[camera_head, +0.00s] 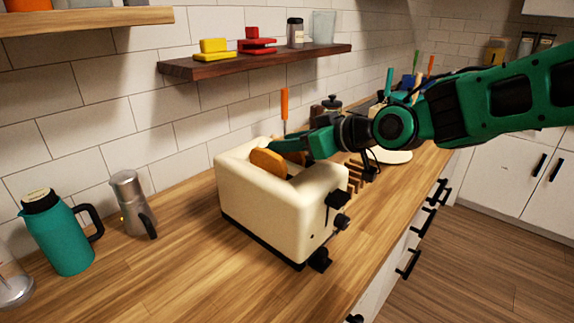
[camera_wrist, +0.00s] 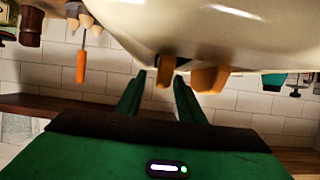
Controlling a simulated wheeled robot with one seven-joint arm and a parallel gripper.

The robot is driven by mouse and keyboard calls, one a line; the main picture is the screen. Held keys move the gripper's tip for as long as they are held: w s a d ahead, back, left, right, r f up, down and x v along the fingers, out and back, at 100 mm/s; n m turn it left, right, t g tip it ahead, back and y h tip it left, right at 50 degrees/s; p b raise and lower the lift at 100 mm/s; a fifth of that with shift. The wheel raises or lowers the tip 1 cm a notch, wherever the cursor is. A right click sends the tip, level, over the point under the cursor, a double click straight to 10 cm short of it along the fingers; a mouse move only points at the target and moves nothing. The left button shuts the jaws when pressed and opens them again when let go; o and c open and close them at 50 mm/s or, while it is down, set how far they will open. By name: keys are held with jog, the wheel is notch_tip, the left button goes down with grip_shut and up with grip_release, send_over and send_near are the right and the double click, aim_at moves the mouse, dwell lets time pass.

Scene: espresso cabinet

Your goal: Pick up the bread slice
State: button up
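The cream toaster (camera_head: 283,200) stands on the wooden counter with two browned bread slices in its top. One bread slice (camera_head: 268,160) sticks up in the near slot. The other bread slice (camera_head: 294,157) is in the far slot, partly hidden by my gripper (camera_head: 290,146). In the wrist view the two slices show as a narrow one (camera_wrist: 165,72) and a wider one (camera_wrist: 209,79) below the toaster body (camera_wrist: 170,25). My gripper's fingertips are apart, with the narrow slice's end between them and a gap on one side. It holds nothing that I can see.
A teal jug (camera_head: 62,235) and a metal moka pot (camera_head: 132,205) stand left of the toaster. A dark shelf (camera_head: 255,62) with red and yellow items is on the wall above. A brown slatted rack (camera_head: 357,175) stands behind the toaster. The front counter is clear.

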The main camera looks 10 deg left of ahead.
jog(key=shift+a, duration=0.15)
jog(key=shift+c, duration=0.7)
grip_shut()
